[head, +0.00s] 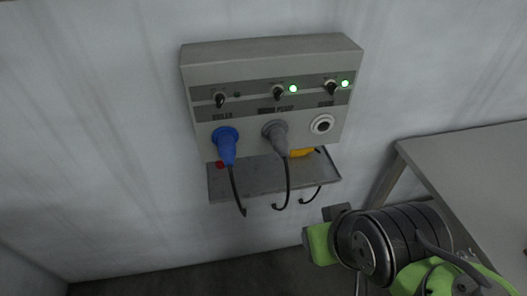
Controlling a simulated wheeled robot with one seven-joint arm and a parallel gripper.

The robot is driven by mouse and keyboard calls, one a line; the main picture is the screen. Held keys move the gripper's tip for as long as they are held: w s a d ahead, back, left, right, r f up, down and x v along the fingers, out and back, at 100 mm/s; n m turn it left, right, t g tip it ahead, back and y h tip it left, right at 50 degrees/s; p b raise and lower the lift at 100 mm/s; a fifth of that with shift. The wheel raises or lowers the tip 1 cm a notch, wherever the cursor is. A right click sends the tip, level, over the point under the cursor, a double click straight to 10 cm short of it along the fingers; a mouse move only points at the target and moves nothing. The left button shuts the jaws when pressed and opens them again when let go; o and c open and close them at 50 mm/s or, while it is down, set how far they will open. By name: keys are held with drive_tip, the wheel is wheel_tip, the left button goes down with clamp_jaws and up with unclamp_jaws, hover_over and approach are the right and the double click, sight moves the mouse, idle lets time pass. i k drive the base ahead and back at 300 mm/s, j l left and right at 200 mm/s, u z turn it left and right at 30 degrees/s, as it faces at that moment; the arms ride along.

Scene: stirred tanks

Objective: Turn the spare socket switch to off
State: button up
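A grey socket box (265,62) is fixed to the wall, with three switches in a row above three sockets. The label there is small and hard to read. My gripper (322,236) is at the lower right, below and apart from the box. Its fingers are partly hidden, so I cannot tell whether it is open or shut.
The left switch (220,99) has a dark lamp; the middle switch (278,92) has a lit one. A blue plug (227,146) and a grey plug (277,136) stick out below. A grey table (470,165) stands at right.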

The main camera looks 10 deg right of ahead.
sight(332, 87)
drive_tip(key=k+l+u, duration=0.1)
drive_tip(key=u, duration=0.3)
drive_tip(key=k+l+u, duration=0.2)
drive_tip(key=u, duration=0.2)
drive_tip(key=k+u, duration=0.15)
drive_tip(key=u, duration=0.25)
drive_tip(key=k+l+u, duration=0.1)
drive_tip(key=u, duration=0.35)
drive_tip(key=k+j, duration=0.05)
